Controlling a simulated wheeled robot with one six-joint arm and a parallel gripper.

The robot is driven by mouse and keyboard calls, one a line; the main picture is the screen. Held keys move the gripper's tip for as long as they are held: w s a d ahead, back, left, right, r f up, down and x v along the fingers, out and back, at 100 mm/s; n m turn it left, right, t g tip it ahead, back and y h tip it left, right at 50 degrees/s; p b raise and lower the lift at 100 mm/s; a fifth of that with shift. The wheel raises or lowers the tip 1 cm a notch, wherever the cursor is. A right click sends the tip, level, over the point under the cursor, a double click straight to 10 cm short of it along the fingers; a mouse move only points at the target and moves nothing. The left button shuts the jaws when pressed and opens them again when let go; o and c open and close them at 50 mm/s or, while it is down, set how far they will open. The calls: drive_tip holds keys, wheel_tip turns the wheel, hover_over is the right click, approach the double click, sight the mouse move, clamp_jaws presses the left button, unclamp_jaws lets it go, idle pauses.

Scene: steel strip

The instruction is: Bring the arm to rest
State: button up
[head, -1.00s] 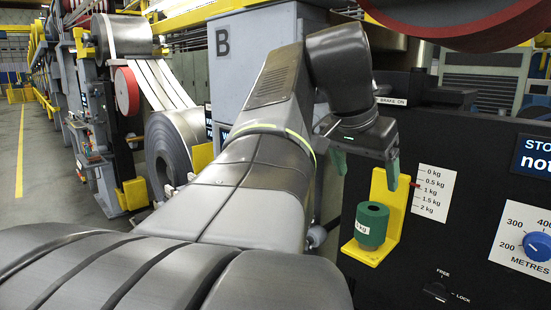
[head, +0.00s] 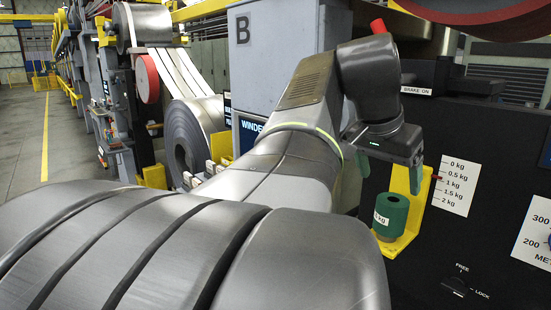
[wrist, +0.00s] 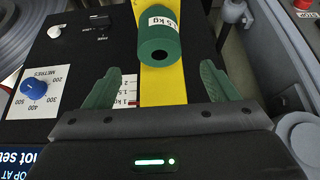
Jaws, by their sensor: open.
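My gripper (head: 390,172) is open and empty, at the end of my arm, over the front of a black panel. In the wrist view its two green fingers stand wide apart (wrist: 160,86). A green cylindrical weight (head: 391,217) with a hole in its top sits on the yellow bracket (head: 425,205) below the gripper. The weight also shows in the wrist view (wrist: 163,45), beyond the fingertips and apart from them.
The black panel (head: 430,265) carries a kg scale (head: 455,186), a FREE/LOCK knob (head: 458,285) and a blue METRES dial (wrist: 34,90). A grey cabinet marked B (head: 270,60) stands behind my arm. A steel coil (head: 190,140) is to the left, with open floor beyond.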

sight(391, 202)
drive_tip(key=x, duration=0.8)
drive_tip(key=shift+w+d+f, duration=0.15)
drive_tip(key=shift+d+f, duration=0.05)
drive_tip(key=shift+f, duration=0.05)
drive_tip(key=shift+r, duration=0.15)
drive_tip(key=shift+a, duration=0.15)
